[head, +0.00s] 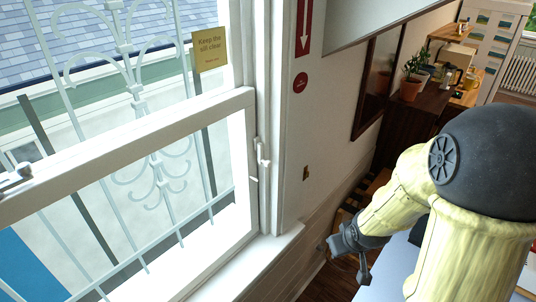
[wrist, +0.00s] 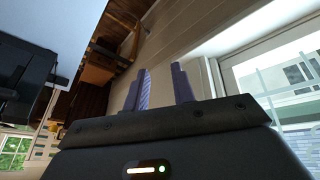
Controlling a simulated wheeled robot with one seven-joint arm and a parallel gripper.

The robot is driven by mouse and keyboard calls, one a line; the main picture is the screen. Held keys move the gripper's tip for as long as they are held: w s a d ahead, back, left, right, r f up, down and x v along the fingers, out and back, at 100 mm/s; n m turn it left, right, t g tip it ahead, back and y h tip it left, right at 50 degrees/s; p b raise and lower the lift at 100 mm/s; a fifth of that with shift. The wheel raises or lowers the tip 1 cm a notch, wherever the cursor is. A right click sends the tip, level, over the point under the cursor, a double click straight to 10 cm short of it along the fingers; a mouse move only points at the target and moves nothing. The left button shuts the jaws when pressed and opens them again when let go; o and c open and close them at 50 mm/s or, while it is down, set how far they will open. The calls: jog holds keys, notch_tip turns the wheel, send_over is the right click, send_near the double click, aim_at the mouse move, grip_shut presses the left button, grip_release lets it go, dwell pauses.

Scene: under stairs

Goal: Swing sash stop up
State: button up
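The window's lower sash (head: 130,140) has a white top rail that crosses the left of the head view. A small white fitting that looks like the sash stop (head: 262,152) is on the right side of the window frame, near the end of that rail. Its exact position, up or down, is hard to tell. My gripper (head: 346,256) is to the right of and below it, well apart from the window. In the wrist view the two fingers (wrist: 161,90) are apart with nothing between them. The stop cannot be made out in the wrist view.
A white sill (head: 250,262) runs below the window, with a metal grille (head: 140,100) outside. A yellow note (head: 209,50) is on the upper glass. A dark cabinet (head: 412,112) with a potted plant (head: 411,78) stands behind my arm. Space between gripper and window looks clear.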

aim_at(270, 164)
jog(key=w+a+r+n+t+y+p, duration=0.4)
jog(key=w+a+r+n+y+p, duration=0.15)
jog(key=w+y+p, duration=0.35)
notch_tip(270, 164, up, 6)
jog(key=a+n+t+y+p, duration=0.1)
jog(key=t+y+p, duration=0.1)
jog(key=y, duration=0.3)
jog(key=shift+s+a, duration=0.15)
jog(key=shift+s, duration=0.05)
jog(key=p+x, duration=0.1)
jog(key=x, duration=1.6)
jog(key=shift+w+a, duration=0.15)
jog(key=shift+w, duration=0.05)
grip_shut()
